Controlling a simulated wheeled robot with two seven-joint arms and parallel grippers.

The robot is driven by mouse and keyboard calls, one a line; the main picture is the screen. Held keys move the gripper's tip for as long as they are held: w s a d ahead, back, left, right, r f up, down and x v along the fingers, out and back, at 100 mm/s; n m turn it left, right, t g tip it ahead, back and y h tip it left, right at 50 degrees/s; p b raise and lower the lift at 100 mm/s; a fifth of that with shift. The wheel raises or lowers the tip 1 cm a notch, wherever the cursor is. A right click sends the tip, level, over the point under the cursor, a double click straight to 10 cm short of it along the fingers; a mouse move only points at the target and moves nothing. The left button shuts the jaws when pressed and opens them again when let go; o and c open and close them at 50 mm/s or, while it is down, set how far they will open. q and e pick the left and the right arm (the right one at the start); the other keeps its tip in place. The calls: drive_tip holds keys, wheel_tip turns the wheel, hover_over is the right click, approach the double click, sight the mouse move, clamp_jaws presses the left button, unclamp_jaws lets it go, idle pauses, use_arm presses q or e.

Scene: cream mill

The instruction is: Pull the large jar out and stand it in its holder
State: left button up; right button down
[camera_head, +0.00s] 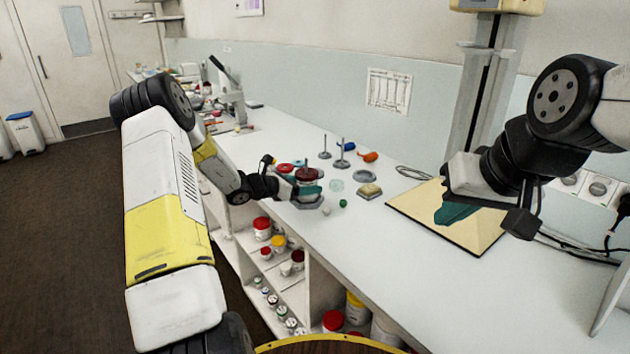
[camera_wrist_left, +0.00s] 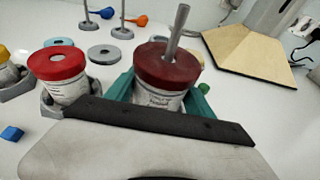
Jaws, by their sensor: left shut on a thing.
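The large jar (camera_head: 309,174) has a dark red lid and a white labelled body. In the left wrist view the jar (camera_wrist_left: 160,92) has a grey metal shaft rising from its lid. My left gripper (camera_head: 304,188) is shut on the jar, with a green finger on each side. The jar is upright over a grey holder (camera_head: 311,204) near the bench's front edge; I cannot tell whether it is fully seated. My right gripper (camera_head: 456,212) is over the beige board, its green fingers partly hidden by its own body.
A second red-lidded jar (camera_wrist_left: 62,75) stands in a grey holder to the left. Behind are metal stands (camera_head: 342,160), a grey ring (camera_head: 365,176) and blue and orange bulbs (camera_head: 368,156). A small green ball (camera_head: 343,203) lies right of the jar. Shelves (camera_head: 285,275) below hold several jars.

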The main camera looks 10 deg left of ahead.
use_arm(q)
drive_tip(key=shift+f, duration=0.5)
drive_tip(key=o, duration=1.6)
drive_tip(key=shift+o, duration=0.6)
drive_tip(key=shift+o, duration=1)
drive_tip(key=shift+r+v, duration=0.2)
drive_tip(key=shift+v, duration=1.2)
drive_tip(key=shift+r+v, duration=0.2)
drive_tip(key=shift+v, duration=1.15)
drive_tip(key=shift+r+v, duration=0.15)
drive_tip(key=shift+v, duration=1.25)
drive_tip(key=shift+w+d, duration=0.1)
